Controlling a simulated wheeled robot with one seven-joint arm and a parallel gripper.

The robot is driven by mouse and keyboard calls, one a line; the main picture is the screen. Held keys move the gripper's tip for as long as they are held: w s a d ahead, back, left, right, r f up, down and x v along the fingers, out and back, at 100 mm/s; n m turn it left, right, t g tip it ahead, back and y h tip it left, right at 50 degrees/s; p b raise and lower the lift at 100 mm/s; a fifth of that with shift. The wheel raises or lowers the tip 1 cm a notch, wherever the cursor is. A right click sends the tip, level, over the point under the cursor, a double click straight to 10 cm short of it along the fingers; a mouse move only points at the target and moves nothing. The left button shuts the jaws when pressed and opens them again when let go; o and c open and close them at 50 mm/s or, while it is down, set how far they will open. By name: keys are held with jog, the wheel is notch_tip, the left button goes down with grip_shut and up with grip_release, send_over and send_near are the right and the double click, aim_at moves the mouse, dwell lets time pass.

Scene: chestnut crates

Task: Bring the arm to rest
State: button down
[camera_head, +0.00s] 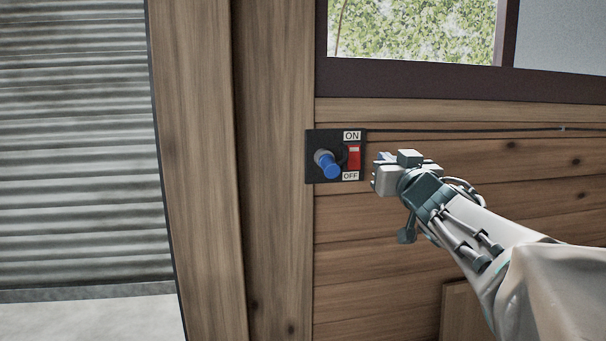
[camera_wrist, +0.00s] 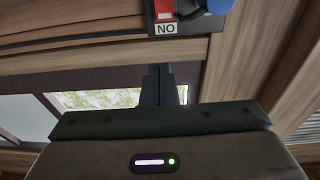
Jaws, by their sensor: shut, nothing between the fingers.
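My gripper (camera_head: 381,170) is shut and empty, at the end of my arm that reaches in from the lower right. It is just right of a black switch panel (camera_head: 313,173) on the wooden wall. In the wrist view my gripper's fingers (camera_wrist: 161,84) are together, pointing up below the panel's "ON" label, which appears upside down. The panel carries a blue knob (camera_head: 327,163) and a red switch (camera_head: 354,157) between "ON" and "OFF" labels. I cannot tell for sure whether the fingertips touch the panel; they appear apart from it.
A wooden post (camera_head: 275,230) stands left of the panel, with a corrugated shutter (camera_head: 75,150) farther left. A dark-framed window (camera_head: 420,80) is above. A cable (camera_head: 480,129) runs right along the plank wall. A wooden board (camera_head: 457,310) is below my arm.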

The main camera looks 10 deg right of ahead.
jog(key=s+a+f+m+g+h, duration=0.1)
jog(key=s+a+f+g, duration=0.1)
jog(key=s+f+g, duration=0.45)
jog(key=s+a+f+g, duration=0.1)
jog(key=s+a+f, duration=0.2)
jog(key=f, duration=0.7)
jog(key=s+a+f+m+g+h, duration=0.15)
jog(key=s+f+g, duration=0.25)
jog(key=f, duration=0.4)
jog(key=s+a+f+n+g+y, duration=0.1)
jog(key=s+a+f+g, duration=0.1)
jog(key=s+a+f, duration=0.1)
jog(key=s+a+f+n+g+y, duration=0.2)
jog(key=s+a+f, duration=0.2)
jog(key=s, duration=0.4)
jog(key=shift+f, duration=0.65)
jog(key=shift+g, duration=0.25)
